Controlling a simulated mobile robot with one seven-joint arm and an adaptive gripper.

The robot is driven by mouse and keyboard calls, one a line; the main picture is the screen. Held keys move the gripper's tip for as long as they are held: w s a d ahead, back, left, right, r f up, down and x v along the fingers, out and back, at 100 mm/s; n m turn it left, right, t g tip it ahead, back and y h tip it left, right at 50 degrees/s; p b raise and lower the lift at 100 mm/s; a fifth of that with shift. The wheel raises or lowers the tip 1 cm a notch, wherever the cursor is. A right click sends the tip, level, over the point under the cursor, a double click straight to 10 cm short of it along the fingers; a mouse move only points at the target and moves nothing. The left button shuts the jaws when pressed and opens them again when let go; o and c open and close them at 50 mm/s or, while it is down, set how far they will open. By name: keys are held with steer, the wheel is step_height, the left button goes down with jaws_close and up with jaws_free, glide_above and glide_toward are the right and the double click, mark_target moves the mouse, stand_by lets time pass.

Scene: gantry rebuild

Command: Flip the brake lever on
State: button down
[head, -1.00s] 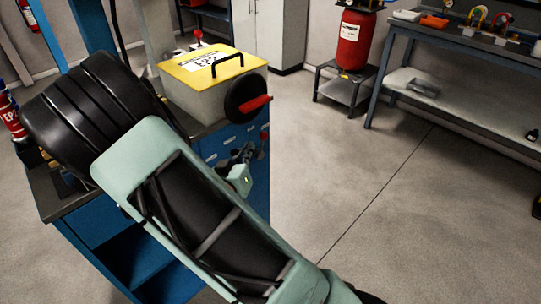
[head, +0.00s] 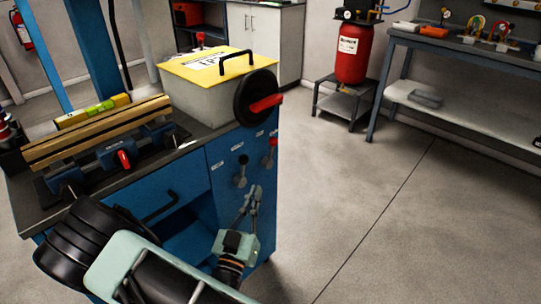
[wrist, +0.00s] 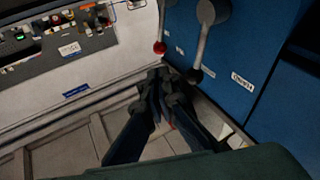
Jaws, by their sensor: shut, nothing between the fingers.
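The blue cabinet (head: 228,152) has two levers on its panel, seen in the head view. One has a black knob (head: 243,160), the other a red knob (head: 273,143); both point up. I cannot read which label says brake. My gripper (head: 252,194) is shut and empty, just below the levers and apart from them in the head view. In the wrist view my gripper (wrist: 163,76) shows its fingers together, near the red knob (wrist: 159,48) and the black knob (wrist: 194,76). Whether it touches either lever I cannot tell.
A grey box with a yellow lid (head: 208,64) and a red-handled black wheel (head: 257,98) stands on the cabinet. A wooden bar (head: 98,132) lies in clamps beside it. The floor (head: 370,220) on the right is clear.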

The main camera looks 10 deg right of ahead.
mark_target(276, 144)
steer(key=b+x, duration=0.1)
steer(key=x, duration=1.3)
steer(key=shift+w, duration=0.1)
steer(key=shift+w+d+r+g+p, duration=0.1)
steer(key=shift+d+r+g+p, duration=0.05)
steer(key=shift+d+g+p, duration=0.2)
steer(key=shift+w+r+m+g, duration=0.1)
steer(key=shift+m+g, duration=0.15)
steer(key=shift+m, duration=0.05)
steer(key=d+m+g+y+p, duration=0.1)
steer(key=p, duration=0.1)
steer(key=shift+w+d+r+p, duration=0.1)
steer(key=shift+w+r+p, duration=0.25)
steer(key=shift+r, duration=0.05)
steer(key=w+d+f+m+g+y+p, duration=0.1)
steer(key=w+d+m+g+y+p, duration=0.1)
steer(key=w+d+g+y+p, duration=0.1)
steer(key=shift+w+d+f+g, duration=0.25)
steer(key=shift+d+f+g, duration=0.05)
steer(key=shift+d+g, duration=0.65)
